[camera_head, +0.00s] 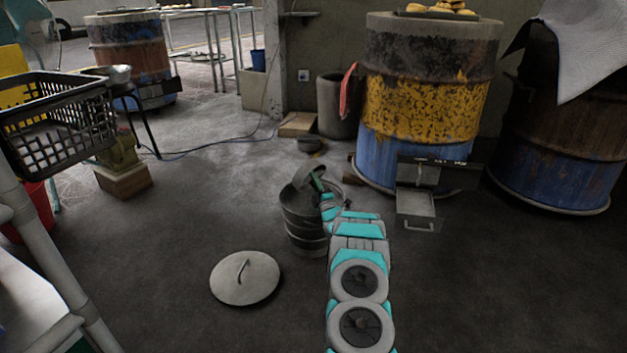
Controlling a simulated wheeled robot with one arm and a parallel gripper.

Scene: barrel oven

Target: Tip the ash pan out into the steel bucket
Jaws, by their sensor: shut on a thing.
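The steel bucket (303,222) is a round, ribbed grey vessel on the floor left of the blue and yellow barrel oven. My gripper (317,181) is at its top and is shut on a small grey curved piece there, which looks like part of the bucket, perhaps its raised handle. My arm hides the bucket's right side, and I cannot see its contents. The ash pan (415,204) looks like the grey tray with a front handle that sticks out low from the oven's front. My gripper is apart from it, to its left.
A round lid with a handle (245,279) lies on the floor in front of the bucket. A black crate (58,112) stands at the left. A dark bin (337,106) stands beside the oven (425,110). Another barrel (560,150) is at the right. The floor around the lid is clear.

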